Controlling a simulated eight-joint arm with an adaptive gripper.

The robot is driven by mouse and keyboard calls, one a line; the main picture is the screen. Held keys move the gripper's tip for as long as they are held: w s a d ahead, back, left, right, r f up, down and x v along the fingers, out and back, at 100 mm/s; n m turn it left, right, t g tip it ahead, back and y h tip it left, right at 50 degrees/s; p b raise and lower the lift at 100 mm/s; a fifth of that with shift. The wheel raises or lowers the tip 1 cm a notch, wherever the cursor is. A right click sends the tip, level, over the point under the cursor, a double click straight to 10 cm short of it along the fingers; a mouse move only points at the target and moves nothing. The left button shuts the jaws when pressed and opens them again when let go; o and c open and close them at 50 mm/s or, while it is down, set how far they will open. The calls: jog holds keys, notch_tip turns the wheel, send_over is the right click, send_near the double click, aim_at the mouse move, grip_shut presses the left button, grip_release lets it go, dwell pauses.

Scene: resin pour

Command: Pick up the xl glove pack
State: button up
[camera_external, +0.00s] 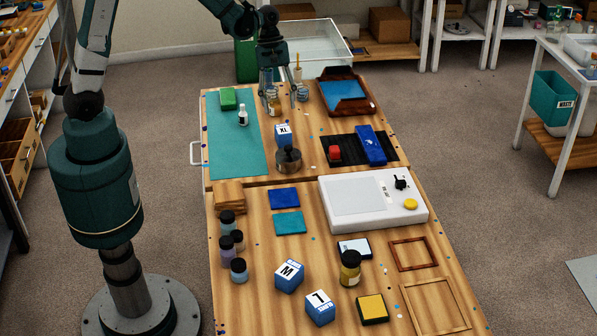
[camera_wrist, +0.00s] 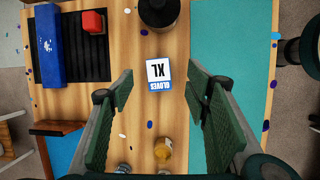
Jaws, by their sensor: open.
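The XL glove pack (camera_external: 283,136) is a small blue and white box standing on the wooden table, just behind a round dark metal pot (camera_external: 288,163). In the wrist view the pack (camera_wrist: 158,74) shows its white face with "XL" and a blue "GLOVES" band, upside down. My gripper (camera_external: 285,93) is open and empty, above the far part of the table, behind the pack. In the wrist view its two fingers (camera_wrist: 160,80) stand apart to the left and right of the pack in the picture, without visible contact.
An amber jar (camera_wrist: 163,148) stands between the fingers, nearer the wrist. The pot (camera_wrist: 158,12) is close beyond the pack. A teal mat (camera_external: 233,150) lies left; a black mat with a red block (camera_external: 335,153) and blue pack (camera_external: 370,145) lies right. Similar boxes (camera_external: 289,277) (camera_external: 320,307) stand in front.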

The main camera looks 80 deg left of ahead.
aim_at(283, 128)
jog(key=shift+n+h, duration=0.3)
jog(key=shift+n, duration=0.5)
jog(key=shift+w+a+f, duration=0.15)
jog(key=shift+a+f, duration=0.15)
jog(key=shift+f, duration=0.35)
jog(key=shift+w+a+f, duration=0.2)
jog(key=shift+a+f, duration=0.05)
jog(key=shift+f, duration=0.35)
jog(key=shift+w+a+f, duration=0.15)
jog(key=shift+a+f, duration=0.15)
jog(key=shift+f, duration=0.35)
jog(key=shift+x, duration=1.3)
jog(key=shift+x, duration=2.6)
jog(key=shift+s+a, duration=0.15)
jog(key=shift+s, duration=0.05)
jog(key=c, duration=0.9)
